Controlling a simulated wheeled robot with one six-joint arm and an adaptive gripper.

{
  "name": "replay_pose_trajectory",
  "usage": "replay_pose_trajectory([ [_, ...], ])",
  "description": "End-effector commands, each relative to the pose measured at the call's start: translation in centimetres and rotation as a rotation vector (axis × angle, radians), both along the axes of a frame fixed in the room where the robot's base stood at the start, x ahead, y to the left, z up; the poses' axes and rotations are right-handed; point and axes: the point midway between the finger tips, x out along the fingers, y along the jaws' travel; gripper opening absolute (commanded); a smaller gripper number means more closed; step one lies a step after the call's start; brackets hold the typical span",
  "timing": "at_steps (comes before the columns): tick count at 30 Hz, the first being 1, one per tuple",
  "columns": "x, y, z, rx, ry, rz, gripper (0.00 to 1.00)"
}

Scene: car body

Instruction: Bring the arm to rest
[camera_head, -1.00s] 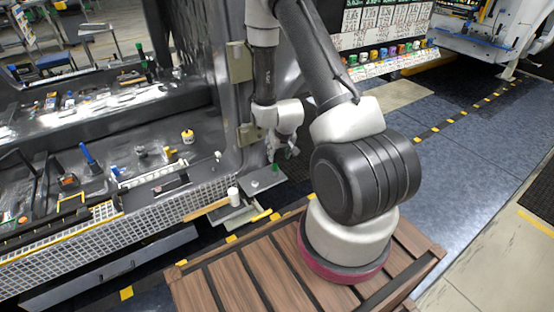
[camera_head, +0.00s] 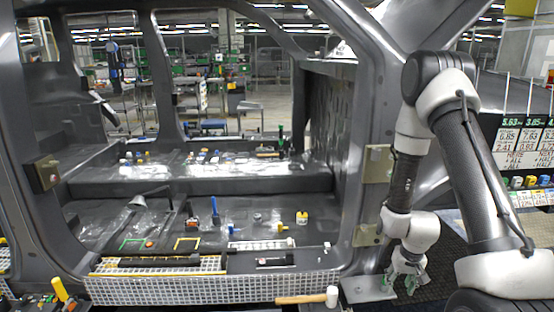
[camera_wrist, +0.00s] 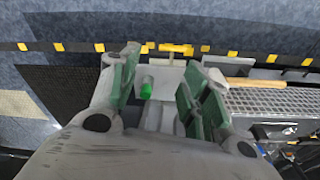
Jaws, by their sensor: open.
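My gripper (camera_head: 404,280) hangs at the end of my folded arm, pointing down, in the lower right of the head view, just right of the car body's door pillar. In the wrist view my gripper (camera_wrist: 163,82) has its two green-padded fingers spread apart. A small green cylinder (camera_wrist: 147,89) shows between them, on or above a pale plate; I see nothing gripped. In the head view the grey plate (camera_head: 360,291) lies beside and behind the fingers, partly hidden by them.
The car body's sill (camera_head: 215,289) runs along the left, with several small tools inside the body. A mallet (camera_head: 332,297) with a pale head and wooden handle lies by the sill. Colored bins (camera_head: 531,181) stand under a sign board at right. Dark floor shows behind my gripper.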

Motion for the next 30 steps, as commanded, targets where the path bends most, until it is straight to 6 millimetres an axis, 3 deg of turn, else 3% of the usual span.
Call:
replay_pose_trajectory([
  [3, -3.6, 0.9, 2.4, 0.036, 0.145, 0.017, 0.47],
  [8, -6.1, 1.8, 8.1, 0.060, 0.240, 0.044, 0.47],
  [15, -9.6, 2.8, 18.9, 0.067, 0.280, 0.096, 0.47],
  [21, -13.6, 3.4, 27.8, 0.047, 0.228, 0.139, 0.47],
  [27, -17.2, 3.8, 34.5, 0.014, 0.078, 0.175, 0.47],
  [30, -18.1, 4.0, 37.0, -0.005, -0.037, 0.189, 0.47],
])
